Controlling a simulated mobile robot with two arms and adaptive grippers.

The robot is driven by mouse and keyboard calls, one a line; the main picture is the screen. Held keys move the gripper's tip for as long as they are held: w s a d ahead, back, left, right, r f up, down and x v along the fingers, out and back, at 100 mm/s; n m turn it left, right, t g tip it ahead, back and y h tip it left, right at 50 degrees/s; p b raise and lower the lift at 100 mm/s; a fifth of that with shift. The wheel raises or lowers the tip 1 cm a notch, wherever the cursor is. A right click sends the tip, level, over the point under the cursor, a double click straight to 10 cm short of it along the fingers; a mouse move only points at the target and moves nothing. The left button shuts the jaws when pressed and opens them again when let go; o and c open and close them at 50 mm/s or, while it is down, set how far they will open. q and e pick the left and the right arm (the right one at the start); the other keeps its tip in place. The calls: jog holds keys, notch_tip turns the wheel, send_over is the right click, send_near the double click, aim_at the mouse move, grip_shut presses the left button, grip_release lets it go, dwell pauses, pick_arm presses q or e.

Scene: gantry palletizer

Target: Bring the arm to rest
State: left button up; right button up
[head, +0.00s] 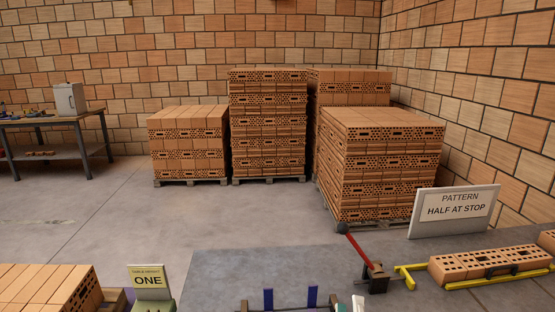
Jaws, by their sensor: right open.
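The task line names only the arm. A small part of what seems to be my right gripper (347,304) shows at the bottom edge of the head view, right of the middle. It is cut off by the picture edge. It is open, and I see nothing held in it. My left gripper and arm are not in view.
Two blue posts (290,298) stand at the bottom middle. A red lever (358,252) with a black knob stands right, beside yellow rails (487,282) carrying bricks (490,262). A sign (454,210) reads "HALF AT STOP".

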jog(key=s+d+f+m+g+h, duration=0.3)
jog(key=s+d+f+m+g, duration=0.4)
jog(key=m, duration=0.8)
jog(key=s+d+f+m+g+h, duration=0.5)
jog(key=d+m, duration=0.3)
jog(key=m, duration=0.6)
jog(key=s+a+f+m+g+y, duration=0.2)
jog(key=s+a+m+g+y, duration=0.25)
jog(key=s+m, duration=0.45)
jog(key=s+a+f+m+g+y, duration=0.2)
jog(key=s+a+m+g+y, duration=0.1)
jog(key=s+a+m+y, duration=0.45)
jog(key=s+d+f+g+h, duration=0.1)
jog(key=s+f, duration=0.1)
jog(key=f, duration=1.2)
jog(key=s+f, duration=0.2)
jog(key=f, duration=1.2)
jog(key=s+d+f+g, duration=0.1)
jog(key=s+d+f, duration=0.2)
jog(key=s+f, duration=1.2)
jog(key=shift+s+h, duration=0.3)
jog(key=shift+s, duration=0.3)
